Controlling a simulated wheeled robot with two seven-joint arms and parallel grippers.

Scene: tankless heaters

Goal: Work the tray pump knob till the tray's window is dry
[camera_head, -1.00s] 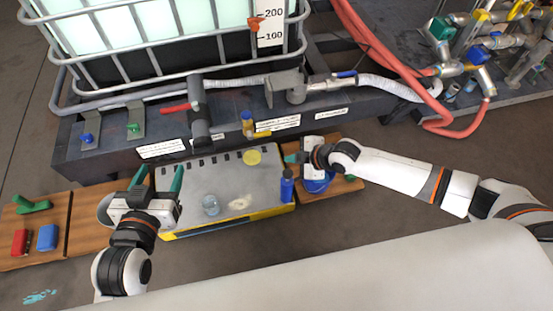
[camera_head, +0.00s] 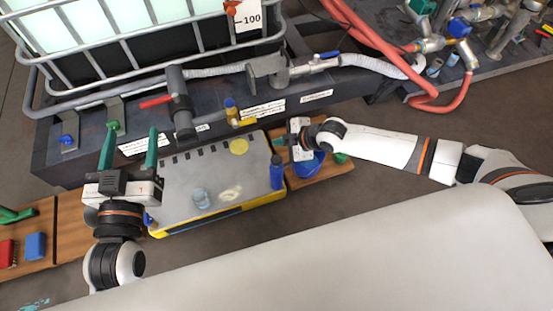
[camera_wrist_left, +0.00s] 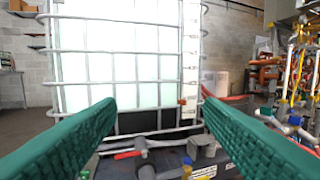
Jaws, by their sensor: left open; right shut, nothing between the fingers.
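The long dark tray (camera_head: 70,165) runs below the caged tank, with white labels too small to read. A blue knob (camera_head: 68,141) and a green knob (camera_head: 113,126) sit on brackets at its left; a blue-topped brass fitting (camera_head: 231,112) is further right. I cannot tell which one is the pump knob, nor make out the window. My left gripper (camera_head: 130,143) is open and empty near the tray's front, its left finger close below the green knob. Its green fingers (camera_wrist_left: 158,108) spread wide in the left wrist view. My right gripper (camera_head: 281,141) is shut and empty by the blue bottle.
A red-handled valve (camera_head: 158,102) sticks out at the tray's middle. A grey-topped yellow case (camera_head: 215,165) holds a glass jar (camera_head: 201,197), a yellow disc (camera_head: 239,146) and a blue bottle (camera_head: 277,173). A blue bowl (camera_head: 308,165) stands right. Red hoses (camera_head: 385,65) hang at the right.

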